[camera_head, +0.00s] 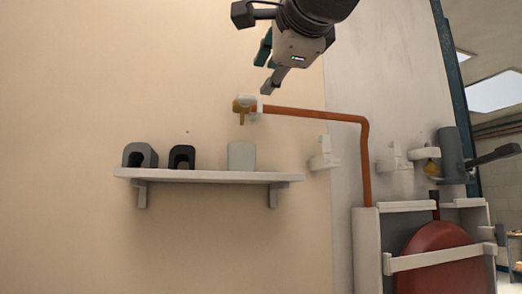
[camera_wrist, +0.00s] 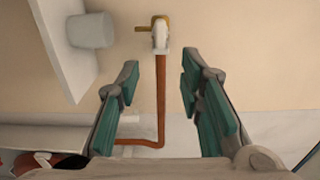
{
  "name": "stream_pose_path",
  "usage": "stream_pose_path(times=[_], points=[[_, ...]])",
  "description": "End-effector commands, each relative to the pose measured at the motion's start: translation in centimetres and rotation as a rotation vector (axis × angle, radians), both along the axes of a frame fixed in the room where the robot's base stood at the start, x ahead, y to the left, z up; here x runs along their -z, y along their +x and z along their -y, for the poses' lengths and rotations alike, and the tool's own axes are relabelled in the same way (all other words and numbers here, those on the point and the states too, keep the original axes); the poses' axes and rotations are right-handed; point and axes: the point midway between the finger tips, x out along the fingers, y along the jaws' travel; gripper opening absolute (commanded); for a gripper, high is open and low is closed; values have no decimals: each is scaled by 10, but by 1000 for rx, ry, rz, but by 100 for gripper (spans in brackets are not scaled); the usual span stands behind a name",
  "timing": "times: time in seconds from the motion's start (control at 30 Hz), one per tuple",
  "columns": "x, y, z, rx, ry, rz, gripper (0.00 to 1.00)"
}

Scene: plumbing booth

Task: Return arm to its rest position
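My gripper (camera_head: 273,68) hangs at the top middle of the head view, in front of the wall and above the shelf. In the wrist view my gripper (camera_wrist: 158,100) shows its two green-padded fingers spread well apart, with nothing held between them. Beyond the fingers, a copper pipe (camera_wrist: 160,95) runs down from a brass and white valve fitting (camera_wrist: 160,35). In the head view the valve fitting (camera_head: 246,105) is below the fingertips, and it looks apart from them.
A white shelf (camera_head: 210,176) holds two dark hollow blocks (camera_head: 139,155) and a pale cup (camera_head: 242,156). The copper pipe (camera_head: 366,160) bends down toward a white rack with a red tank (camera_head: 437,255). A grey cylinder (camera_head: 451,155) is at right. The left wall is bare.

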Motion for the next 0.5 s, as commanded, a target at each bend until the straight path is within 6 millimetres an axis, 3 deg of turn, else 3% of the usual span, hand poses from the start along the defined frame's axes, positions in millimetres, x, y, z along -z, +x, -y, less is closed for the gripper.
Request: stream_pose_path(times=[0.5], points=[[0,-8,2,-1,0,0,34]])
